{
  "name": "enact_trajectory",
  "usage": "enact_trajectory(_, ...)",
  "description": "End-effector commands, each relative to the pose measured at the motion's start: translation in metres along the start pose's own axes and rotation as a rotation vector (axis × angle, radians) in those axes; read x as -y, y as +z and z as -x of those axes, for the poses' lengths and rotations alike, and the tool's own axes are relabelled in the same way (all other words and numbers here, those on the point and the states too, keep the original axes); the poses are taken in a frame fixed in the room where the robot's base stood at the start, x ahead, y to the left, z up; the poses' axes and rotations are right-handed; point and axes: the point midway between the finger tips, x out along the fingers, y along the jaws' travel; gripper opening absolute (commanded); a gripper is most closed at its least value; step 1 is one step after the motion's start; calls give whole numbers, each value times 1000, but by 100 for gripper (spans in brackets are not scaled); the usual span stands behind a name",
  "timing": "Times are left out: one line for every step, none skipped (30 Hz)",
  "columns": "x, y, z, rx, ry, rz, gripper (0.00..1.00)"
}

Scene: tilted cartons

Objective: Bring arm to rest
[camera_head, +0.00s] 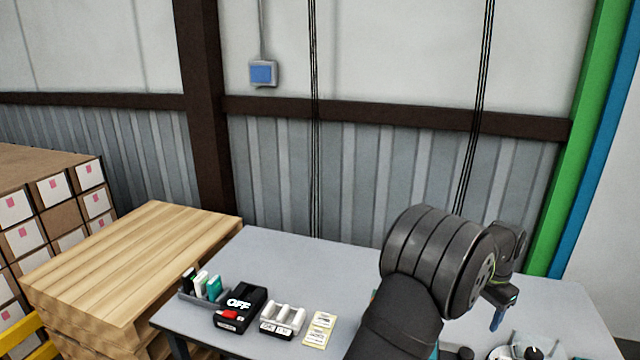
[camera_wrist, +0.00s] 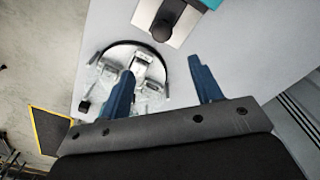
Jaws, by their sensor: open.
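My arm stands over the right part of the grey table (camera_head: 290,252) in the head view, bent with its end toward the right. My gripper (camera_head: 497,318) hangs above the table there, partly hidden behind the wrist. In the wrist view, the two blue fingers of my gripper (camera_wrist: 163,88) are apart with nothing between them. Below and beyond them is a clear and white round item (camera_wrist: 152,66) with a black curved band on the table. I cannot tell exactly what it is. The gripper appears apart from it.
On the table's left are a small rack (camera_head: 203,296), a black device marked OFF (camera_head: 240,308), a white holder (camera_head: 283,318) and yellow labels (camera_head: 319,330). A wooden pallet stack (camera_head: 130,255) and cartons (camera_head: 45,215) stand left. The table's back middle is clear.

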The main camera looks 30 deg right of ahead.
Motion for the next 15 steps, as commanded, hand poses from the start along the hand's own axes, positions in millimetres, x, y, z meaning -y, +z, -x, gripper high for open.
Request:
enact_trajectory(0, 1, -12, 4, 1, 0, 59)
enact_trajectory(0, 1, -18, 4, 1, 0, 59)
enact_trajectory(0, 1, -26, 5, 1, 0, 59)
enact_trajectory(0, 1, -32, 4, 1, 0, 59)
enact_trajectory(0, 1, -38, 4, 1, 0, 59)
enact_trajectory(0, 1, -46, 5, 1, 0, 59)
enact_trajectory(0, 1, -52, 4, 1, 0, 59)
enact_trajectory(0, 1, -58, 4, 1, 0, 59)
enact_trajectory(0, 1, -66, 4, 1, 1, 59)
enact_trajectory(0, 1, -72, 4, 1, 1, 59)
enact_trajectory(0, 1, -78, 6, 1, 1, 59)
enact_trajectory(1, 1, -86, 4, 1, 1, 59)
enact_trajectory(1, 1, -92, 4, 1, 1, 59)
enact_trajectory(1, 2, -97, 5, 1, 1, 59)
enact_trajectory(1, 1, -104, 4, 1, 1, 59)
